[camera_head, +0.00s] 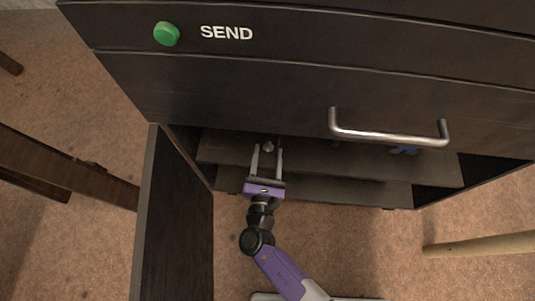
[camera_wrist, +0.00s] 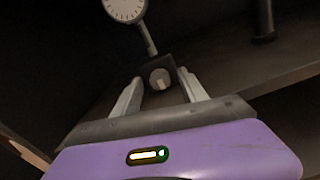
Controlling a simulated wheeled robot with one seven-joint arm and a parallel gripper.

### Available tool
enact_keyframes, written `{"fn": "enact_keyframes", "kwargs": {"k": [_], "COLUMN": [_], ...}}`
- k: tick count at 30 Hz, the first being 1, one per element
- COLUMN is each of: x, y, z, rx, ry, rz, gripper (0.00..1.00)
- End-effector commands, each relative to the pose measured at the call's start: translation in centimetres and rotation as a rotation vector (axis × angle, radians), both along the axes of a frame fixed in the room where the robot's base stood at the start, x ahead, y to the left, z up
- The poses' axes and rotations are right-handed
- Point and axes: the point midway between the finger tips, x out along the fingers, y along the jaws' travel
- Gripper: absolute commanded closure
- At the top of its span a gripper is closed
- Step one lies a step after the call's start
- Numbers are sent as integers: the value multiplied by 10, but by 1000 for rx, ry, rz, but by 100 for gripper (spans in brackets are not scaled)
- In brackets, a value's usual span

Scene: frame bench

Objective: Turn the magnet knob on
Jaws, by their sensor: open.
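The magnet knob (camera_wrist: 160,78) is a small round grey knob with a lighter mark, on the face of a dark block (camera_wrist: 146,69) in the wrist view. A rod rises from the block to a white dial gauge (camera_wrist: 125,7). In the head view the knob (camera_head: 268,147) shows as a small grey spot on the shelf under the bench. My gripper (camera_head: 267,154) is open, with one finger on each side of the knob as seen. In the wrist view the fingers (camera_wrist: 160,88) stand apart with gaps to the knob; how deep they reach is unclear.
The bench front with a green SEND button (camera_head: 166,34) and a metal handle (camera_head: 388,136) overhangs the shelf (camera_head: 315,158). An open dark door (camera_head: 176,215) stands left of my arm. A dark post (camera_wrist: 262,20) stands at right.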

Motion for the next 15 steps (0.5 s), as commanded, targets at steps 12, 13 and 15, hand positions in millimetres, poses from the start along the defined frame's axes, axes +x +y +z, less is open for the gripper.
{"fn": "enact_keyframes", "kwargs": {"k": [12, 13, 15], "x": [0, 0, 0], "y": [0, 0, -1], "z": [0, -1, -3], "rx": [3, 11, 56], "ry": [0, 0, -3], "rz": [0, 0, -1], "gripper": [100, 100, 100]}}
